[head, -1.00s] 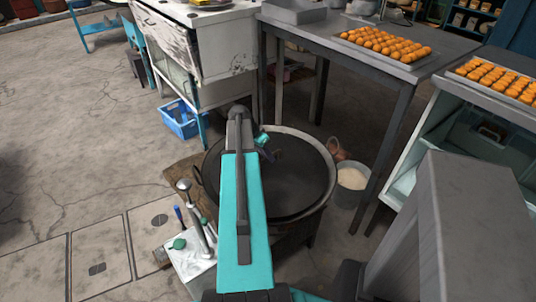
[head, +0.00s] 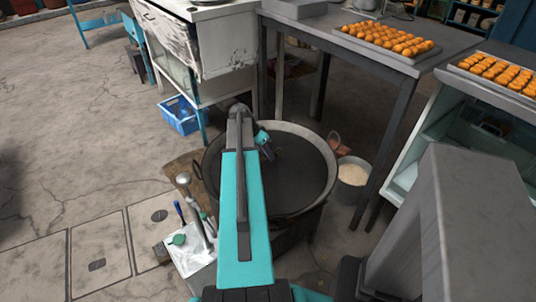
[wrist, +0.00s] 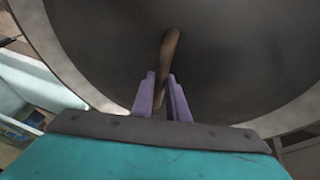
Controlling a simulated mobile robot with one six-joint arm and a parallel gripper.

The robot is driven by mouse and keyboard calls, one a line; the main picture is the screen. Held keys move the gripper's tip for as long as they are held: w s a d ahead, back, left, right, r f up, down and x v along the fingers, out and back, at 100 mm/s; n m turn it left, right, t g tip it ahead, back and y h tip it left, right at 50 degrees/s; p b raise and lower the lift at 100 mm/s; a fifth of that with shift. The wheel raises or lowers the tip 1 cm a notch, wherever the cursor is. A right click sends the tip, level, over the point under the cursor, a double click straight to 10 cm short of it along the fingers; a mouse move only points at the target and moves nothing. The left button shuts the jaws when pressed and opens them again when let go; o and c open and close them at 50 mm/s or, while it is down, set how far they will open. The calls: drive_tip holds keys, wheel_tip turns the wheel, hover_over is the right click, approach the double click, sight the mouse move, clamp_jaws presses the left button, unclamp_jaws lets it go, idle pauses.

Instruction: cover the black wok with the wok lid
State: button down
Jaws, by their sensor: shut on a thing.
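In the head view my arm hides the wok's left part.
A bucket of pale grains (head: 352,178) stands close on the right. A grey table (head: 430,62) with orange sweets is behind right. A blue crate (head: 181,115) sits behind left. Open floor lies left.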

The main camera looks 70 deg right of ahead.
drive_tip(key=shift+f, duration=0.15)
idle(0.3)
drive_tip(key=c, duration=1.6)
unclamp_jaws()
drive_tip(key=shift+c, duration=0.2)
drive_tip(key=shift+f, duration=0.1)
drive_tip(key=b+v, duration=0.1)
drive_tip(key=v, duration=1.3)
drive_tip(key=shift+b, duration=0.3)
